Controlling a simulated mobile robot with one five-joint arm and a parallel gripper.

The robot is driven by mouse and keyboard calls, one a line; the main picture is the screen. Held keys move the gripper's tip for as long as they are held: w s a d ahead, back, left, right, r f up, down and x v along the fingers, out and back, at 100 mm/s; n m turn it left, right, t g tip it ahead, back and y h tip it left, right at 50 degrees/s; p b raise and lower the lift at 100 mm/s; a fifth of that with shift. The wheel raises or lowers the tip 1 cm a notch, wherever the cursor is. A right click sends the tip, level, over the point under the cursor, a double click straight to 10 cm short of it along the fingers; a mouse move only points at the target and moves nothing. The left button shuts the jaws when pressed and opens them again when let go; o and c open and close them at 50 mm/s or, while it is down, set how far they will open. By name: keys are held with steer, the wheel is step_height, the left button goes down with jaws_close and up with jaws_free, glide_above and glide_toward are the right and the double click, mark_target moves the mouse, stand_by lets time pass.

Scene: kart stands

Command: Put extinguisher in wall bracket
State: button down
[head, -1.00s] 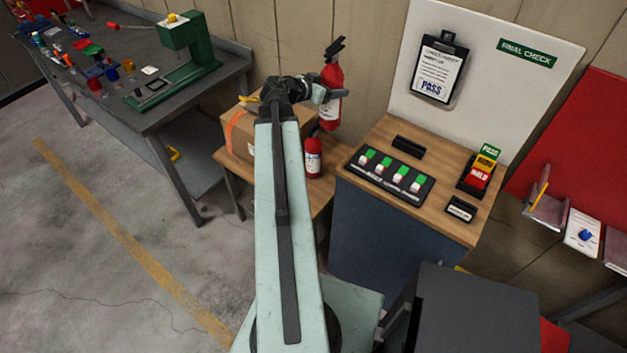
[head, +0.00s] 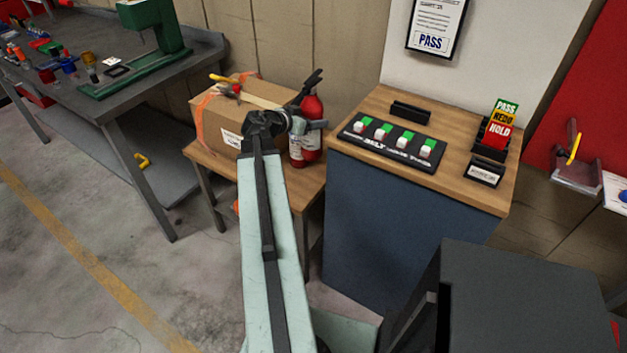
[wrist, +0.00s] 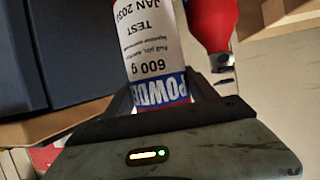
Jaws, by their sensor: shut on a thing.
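My gripper (head: 303,124) is shut around the body of a red fire extinguisher (head: 312,104), which has a black handle and looks upright. A second red extinguisher (head: 296,151) stands on the small wooden table, close to the held one and partly hidden by my arm. In the wrist view the held extinguisher's white label (wrist: 150,45) sits between the jaws, upside down in the picture. The second extinguisher (wrist: 210,22) shows beside it at upper right. I cannot tell if the two touch. I cannot make out a wall bracket.
A cardboard box (head: 255,105) with tools on it shares the small table (head: 303,190). A blue cabinet (head: 395,225) with a wooden top and a switch panel (head: 391,142) stands right of it. A grey workbench (head: 195,60) is at left. Open floor lies front left.

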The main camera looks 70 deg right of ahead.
mark_target(312, 148)
steer(key=shift+f+b, duration=5.65)
steer(key=shift+f, duration=0.55)
steer(key=c, duration=0.6)
jaws_free()
steer(key=shift+o, duration=0.2)
steer(key=shift+r, duration=0.1)
